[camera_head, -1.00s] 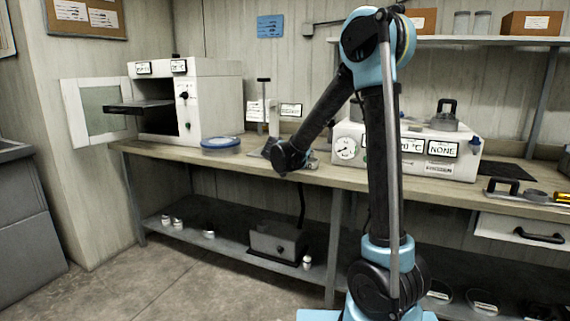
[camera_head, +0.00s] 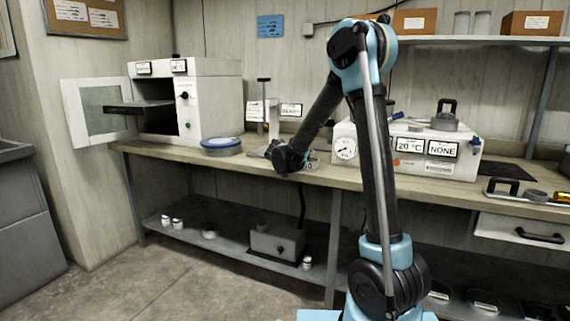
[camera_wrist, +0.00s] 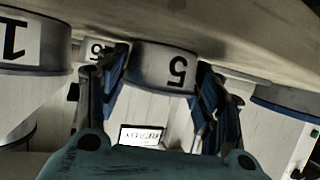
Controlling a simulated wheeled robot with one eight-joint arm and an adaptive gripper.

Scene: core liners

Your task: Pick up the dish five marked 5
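The dish five (camera_wrist: 163,68) is a grey round dish with a black 5 on a white label. It appears upside down in the wrist view, against the pale bench top. My gripper (camera_wrist: 162,80) has its two blue-black fingers apart, one on each side of the dish, close to its edges. I cannot make out whether the fingers press on it. In the head view my gripper (camera_head: 285,160) is low over the bench, and its wrist hides most of what is there.
A dish marked 1 (camera_wrist: 30,42) is at the left in the wrist view, and another small labelled dish (camera_wrist: 95,49) is behind. A blue-rimmed round dish (camera_head: 221,145) stands by the open oven (camera_head: 190,105). A white box with gauges (camera_head: 405,150) is right of my gripper.

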